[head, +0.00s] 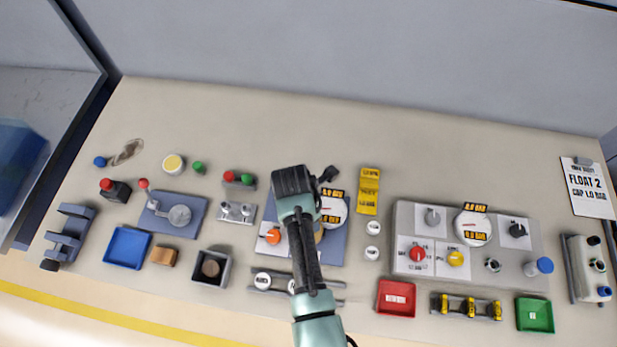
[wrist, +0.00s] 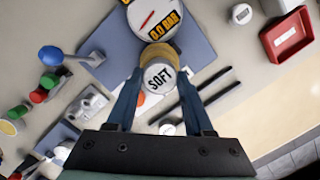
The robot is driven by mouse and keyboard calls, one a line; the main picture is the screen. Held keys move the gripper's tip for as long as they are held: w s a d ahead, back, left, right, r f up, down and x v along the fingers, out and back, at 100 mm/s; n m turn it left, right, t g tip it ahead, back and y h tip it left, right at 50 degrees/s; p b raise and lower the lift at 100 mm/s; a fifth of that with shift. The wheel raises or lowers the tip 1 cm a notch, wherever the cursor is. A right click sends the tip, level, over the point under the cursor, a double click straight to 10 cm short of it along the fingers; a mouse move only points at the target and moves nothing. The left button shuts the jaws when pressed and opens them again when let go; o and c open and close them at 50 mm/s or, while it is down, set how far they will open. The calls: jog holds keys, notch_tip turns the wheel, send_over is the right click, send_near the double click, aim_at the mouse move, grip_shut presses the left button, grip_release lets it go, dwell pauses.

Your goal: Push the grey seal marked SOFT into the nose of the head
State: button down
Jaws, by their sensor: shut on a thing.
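In the wrist view the grey seal marked SOFT (wrist: 160,79) sits between the two blue fingers of my gripper (wrist: 159,84), its white labelled face toward the camera. My gripper is shut on it. A gold, round part (wrist: 158,53), possibly the nose of the head, shows just beyond the seal and is partly covered by it. I cannot tell whether the two touch. In the head view my gripper (head: 293,181) is over the blue plate with the round gauge (head: 333,212). Its fingers and the seal are hidden there by my wrist and arm.
A rail with round pieces (head: 263,280) lies in front. A red tray (head: 396,298) and a grey control panel (head: 405,215) stand to the right. A blue tray (head: 127,248) is left.

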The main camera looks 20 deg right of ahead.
jog(key=shift+r+p, duration=0.5)
jog(key=shift+r, duration=0.15)
jog(key=shift+p, duration=0.55)
dwell(1.2)
jog(key=shift+f+b, duration=0.65)
jog(key=shift+f, duration=0.2)
jog(key=shift+c, duration=1)
grip_release()
notch_tip(320, 180, up, 13)
jog(key=a+b, duration=0.2)
jog(key=shift+s, duration=0.2)
